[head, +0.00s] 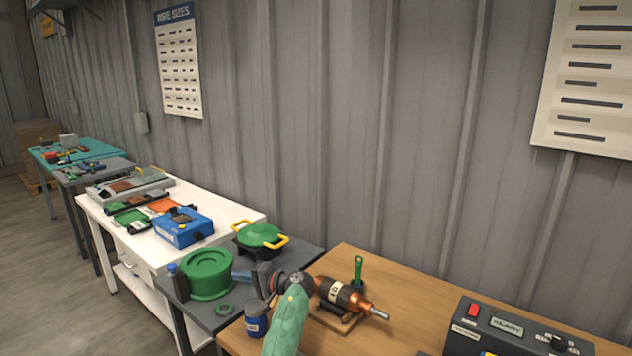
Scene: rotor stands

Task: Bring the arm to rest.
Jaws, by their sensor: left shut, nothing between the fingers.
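My left arm, in a green sleeve, rises from the bottom of the head view. Its dark wrist bends left, and my left gripper (240,277) points left over the grey table, shut and empty. My right gripper is not in view.
A green round container (207,272), a green ring (224,309), a blue jar (256,319) and a green-lidded pot (260,237) surround the gripper. A green-handled tool (358,270) stands behind the rotor. A dark control box (515,333) sits right. The brown table (420,300) is bare between.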

